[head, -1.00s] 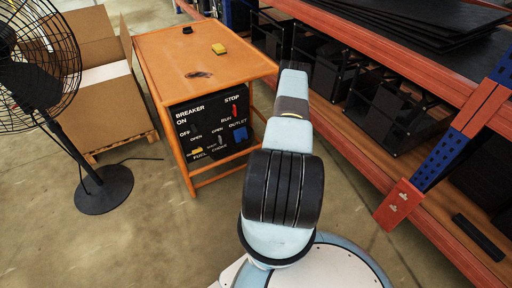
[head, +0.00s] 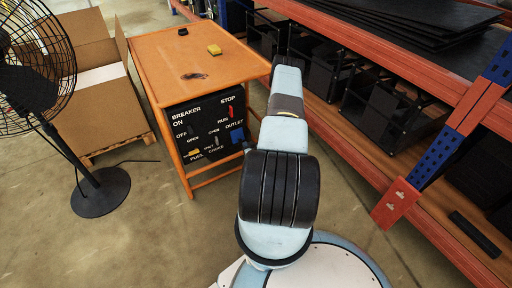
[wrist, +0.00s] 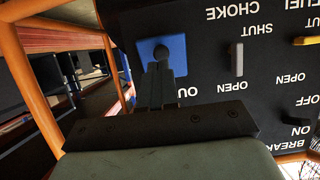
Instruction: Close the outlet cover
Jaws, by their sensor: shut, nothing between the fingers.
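The blue outlet cover (head: 237,135) is at the lower right of the black control panel (head: 205,128), beside the word OUTLET. It also shows in the wrist view (wrist: 176,44), at top centre, where the panel appears upside down. My gripper (wrist: 161,56) is shut and empty. Its fingertips overlap the middle of the blue cover in the wrist view; I cannot tell whether they touch it. In the head view my gripper is small and dark, just at the cover's lower right. The cover's exact angle to the panel is hard to tell.
Other switches, including a grey lever (wrist: 236,59), are beside the cover. A black fan (head: 95,185) stands at left. An orange shelf rack (head: 400,100) lines the right.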

